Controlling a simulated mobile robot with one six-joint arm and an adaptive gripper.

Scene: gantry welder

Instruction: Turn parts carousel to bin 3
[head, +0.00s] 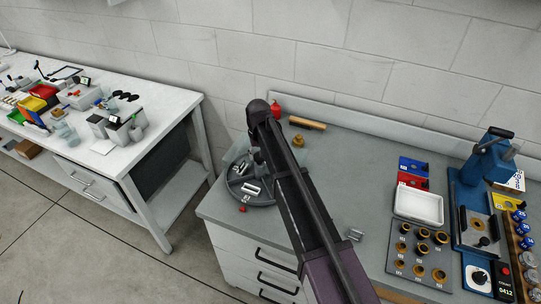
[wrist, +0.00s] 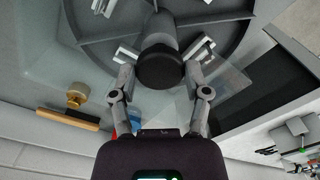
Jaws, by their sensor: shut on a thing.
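The parts carousel (head: 263,201) is a round dark grey tray with divider walls, near the left corner of the grey workbench. Silver metal parts lie in its compartments. My arm covers much of it in the head view. In the wrist view, the carousel (wrist: 95,44) fills the top, with a black-topped hub knob (wrist: 160,70) at its middle. My gripper (wrist: 162,62) has one finger on each side of this knob and is shut on it. I cannot read any bin number on the tray.
A wooden brush (head: 308,123), a brass piece (head: 298,140) and a red object (head: 276,107) are behind the carousel. A white tray (head: 418,207), a hole plate (head: 418,254) and a blue press (head: 487,165) stand to the right. A white table (head: 165,105) is at left.

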